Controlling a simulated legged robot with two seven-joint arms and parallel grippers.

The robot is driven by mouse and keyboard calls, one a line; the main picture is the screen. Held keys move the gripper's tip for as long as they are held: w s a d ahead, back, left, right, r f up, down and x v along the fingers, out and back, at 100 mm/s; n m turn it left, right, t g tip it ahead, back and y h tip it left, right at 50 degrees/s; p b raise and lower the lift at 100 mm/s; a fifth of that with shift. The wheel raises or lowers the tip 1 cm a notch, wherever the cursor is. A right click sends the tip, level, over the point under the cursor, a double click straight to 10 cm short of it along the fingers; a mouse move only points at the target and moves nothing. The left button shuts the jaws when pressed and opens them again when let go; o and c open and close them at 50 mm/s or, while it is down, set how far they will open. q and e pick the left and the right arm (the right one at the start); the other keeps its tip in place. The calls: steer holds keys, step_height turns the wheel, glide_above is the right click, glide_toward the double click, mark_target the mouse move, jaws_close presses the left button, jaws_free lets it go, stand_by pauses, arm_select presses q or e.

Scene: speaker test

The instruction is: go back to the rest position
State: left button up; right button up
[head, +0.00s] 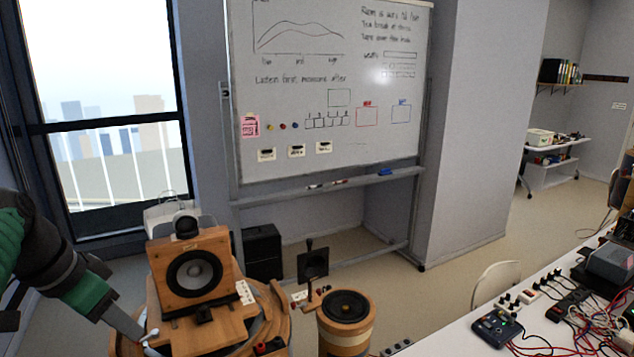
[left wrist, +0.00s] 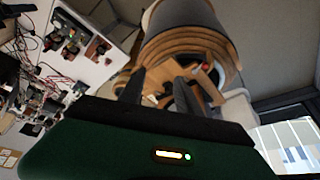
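My left gripper (head: 142,336) comes in from the left edge of the head view on a green and black arm. Its tip is low in the picture, at the left side of the round wooden stand (head: 270,325) that bears a wooden speaker (head: 197,268). I cannot tell from the head view whether it touches the stand. In the left wrist view my left gripper (left wrist: 158,88) shows two dark fingers apart, with nothing clearly held between them. The wooden stand (left wrist: 205,50) lies beyond the fingers. My right gripper is in neither view.
A round wooden speaker drum (head: 345,308) stands right of the stand. A white table (head: 455,338) with cables and devices is at the lower right, beside a pale chair (head: 497,280). A whiteboard (head: 330,90) is behind. Floor shows between whiteboard and table.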

arm_select(q)
steer(key=w+d+f+n, duration=0.2)
steer(key=d+f, duration=0.1)
steer(key=f, duration=0.7)
steer(key=s+d+f, duration=0.4)
steer(key=f, duration=0.3)
steer(key=s+d+f+n+g+y, duration=0.1)
steer(key=s+d+f, duration=0.3)
steer(key=f, duration=0.4)
steer(key=s+d+f+n, duration=0.1)
steer(key=s+d+f, duration=0.3)
steer(key=f, duration=0.3)
steer(key=shift+s+f+g+y, duration=0.15)
steer(key=shift+f+g+y, duration=0.15)
steer(key=shift+y, duration=0.1)
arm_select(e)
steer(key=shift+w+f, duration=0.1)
